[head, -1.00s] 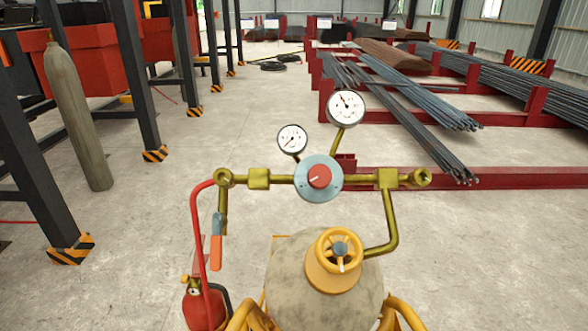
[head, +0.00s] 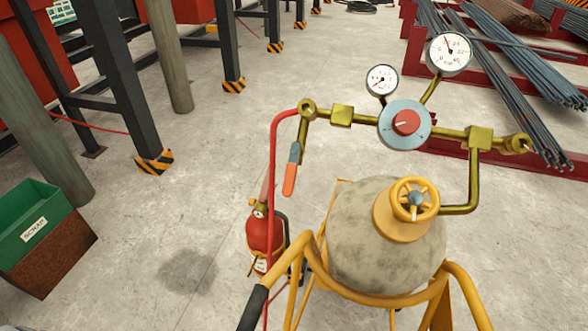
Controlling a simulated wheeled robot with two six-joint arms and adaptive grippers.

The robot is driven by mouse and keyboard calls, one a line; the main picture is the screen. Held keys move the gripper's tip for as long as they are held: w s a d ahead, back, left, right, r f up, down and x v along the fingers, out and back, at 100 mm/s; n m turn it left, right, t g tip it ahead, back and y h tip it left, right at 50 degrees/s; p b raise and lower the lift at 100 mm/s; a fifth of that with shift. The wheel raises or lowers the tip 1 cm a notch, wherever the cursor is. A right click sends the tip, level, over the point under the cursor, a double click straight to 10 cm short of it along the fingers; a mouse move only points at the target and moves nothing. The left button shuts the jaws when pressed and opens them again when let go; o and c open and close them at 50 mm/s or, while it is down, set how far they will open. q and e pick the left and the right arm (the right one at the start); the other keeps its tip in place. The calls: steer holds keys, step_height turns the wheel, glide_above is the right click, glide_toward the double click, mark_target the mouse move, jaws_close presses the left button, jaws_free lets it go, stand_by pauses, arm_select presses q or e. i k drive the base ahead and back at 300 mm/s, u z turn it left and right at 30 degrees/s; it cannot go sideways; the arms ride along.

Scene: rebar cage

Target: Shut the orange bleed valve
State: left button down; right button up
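The orange bleed valve lever (head: 290,178) hangs from the left end of the brass manifold (head: 341,115) in the head view. Its handle points down, roughly in line with the short brass stub pipe above it, tilted slightly. A grey-blue piece joins the lever's top. The manifold carries a round regulator with a red knob (head: 405,122) and two dials above it. A yellow handwheel (head: 414,199) tops the grey cylinder (head: 375,245) below. Neither of my grippers is in view.
A red hose (head: 273,185) runs down just left of the lever. A red extinguisher (head: 264,232) stands below, beside the yellow cart frame (head: 310,242). A green bin (head: 32,225) is at far left. Open concrete floor lies between bin and cart.

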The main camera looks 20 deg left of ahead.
mark_target(292, 167)
steer(key=u, duration=1.9)
steer(key=k, duration=1.15)
steer(key=z, duration=1.2)
steer(key=i, duration=0.5)
steer(key=u, duration=0.1)
